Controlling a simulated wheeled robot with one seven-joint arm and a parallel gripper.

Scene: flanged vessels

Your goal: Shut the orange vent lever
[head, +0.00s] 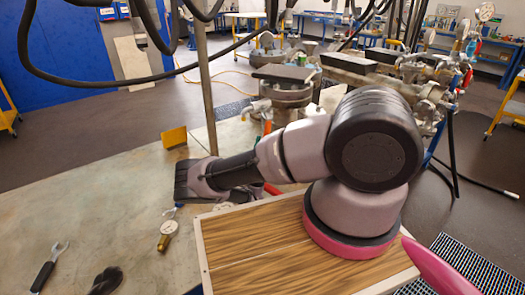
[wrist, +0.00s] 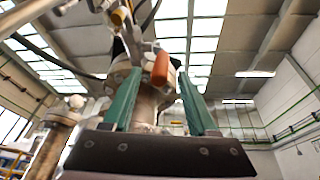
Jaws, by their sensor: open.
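The orange vent lever (head: 267,127) shows as a small orange piece below the flanged vessel (head: 283,92) in the head view, partly hidden behind my arm. In the wrist view the orange lever (wrist: 161,67) hangs roughly upright in front of the metal vessel and pipework (wrist: 146,104). My gripper (wrist: 158,76) is open, with its two green fingers on either side of the lever in the picture. No contact is visible, and I cannot tell the distance between them.
A brass-fitted gauge (head: 168,229), a wrench (head: 48,266) and a dark object (head: 106,281) lie on the pale surface at lower left. A yellow piece (head: 174,137) stands beyond my gripper. Black hoses (head: 130,86) hang across the top. Pipework and valves (head: 425,90) crowd the right.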

